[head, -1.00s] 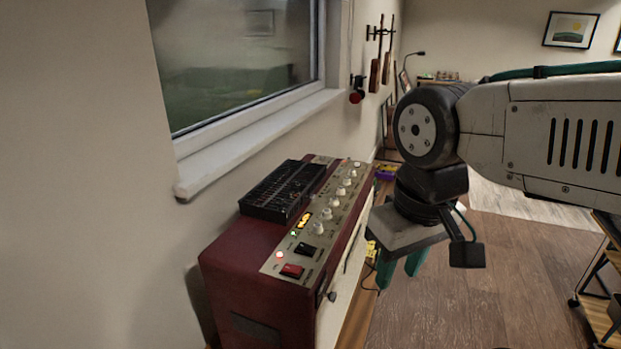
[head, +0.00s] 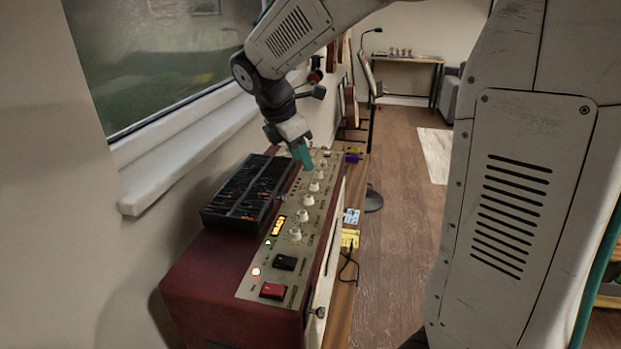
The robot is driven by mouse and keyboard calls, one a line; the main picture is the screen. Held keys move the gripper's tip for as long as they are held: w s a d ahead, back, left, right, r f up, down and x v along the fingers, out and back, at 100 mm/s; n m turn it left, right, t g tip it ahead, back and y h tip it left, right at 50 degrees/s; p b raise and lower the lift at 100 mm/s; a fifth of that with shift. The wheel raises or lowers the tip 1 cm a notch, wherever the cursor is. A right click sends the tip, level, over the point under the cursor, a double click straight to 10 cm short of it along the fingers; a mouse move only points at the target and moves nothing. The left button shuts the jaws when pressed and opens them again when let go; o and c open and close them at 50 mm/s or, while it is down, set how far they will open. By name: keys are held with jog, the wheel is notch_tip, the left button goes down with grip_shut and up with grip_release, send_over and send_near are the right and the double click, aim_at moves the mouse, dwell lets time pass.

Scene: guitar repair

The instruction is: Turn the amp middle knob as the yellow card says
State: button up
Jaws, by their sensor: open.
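The amp (head: 215,285) is a dark red box with a pale metal control panel on top, standing by the wall. Several cream knobs run in a row along the panel; nearer ones such as this knob (head: 295,233) show clearly. My gripper (head: 306,160) points down over the far part of the row, close to a knob there. Its green fingers hide part of that area, and I cannot tell whether they touch a knob. The gripper is open. A yellow item (head: 349,238) shows beside the amp's right side; any writing on it is too small to read.
A black box with slots (head: 248,190) lies on the amp, left of the knobs. The window sill (head: 180,150) juts out at the left. A red switch (head: 272,291) and a black switch (head: 285,262) sit at the panel's near end. The floor (head: 400,230) to the right is open.

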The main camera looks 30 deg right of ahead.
aim_at(313, 184)
jog(key=shift+n, duration=0.3)
jog(key=x, duration=0.5)
jog(key=w+x, duration=0.1)
jog(key=x, duration=0.2)
jog(key=shift+d+f, duration=0.1)
grip_shut()
